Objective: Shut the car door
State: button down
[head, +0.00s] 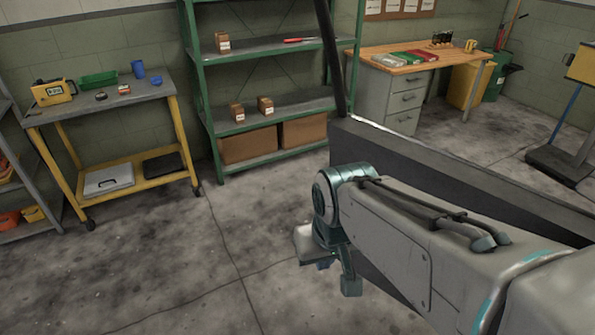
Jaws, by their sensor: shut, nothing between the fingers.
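The car door (440,165) appears to be the dark grey panel running from the middle of the head view to the right edge. My gripper (340,278) hangs at the arm's end, pointing down, left of the panel's lower part. It is shut and empty. I cannot tell whether it touches the door. The car body and the door's latch do not show.
A yellow-framed cart (100,107) stands at the left, beside a green shelf (265,47) with boxes. A wooden-topped desk (420,57) is behind the door. A dark-based stand (560,165) is at the far right. The concrete floor (190,260) at front left is clear.

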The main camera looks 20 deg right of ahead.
aim_at(447, 177)
jog(key=u, duration=0.4)
jog(key=i, duration=2.15)
jog(key=z, duration=1.95)
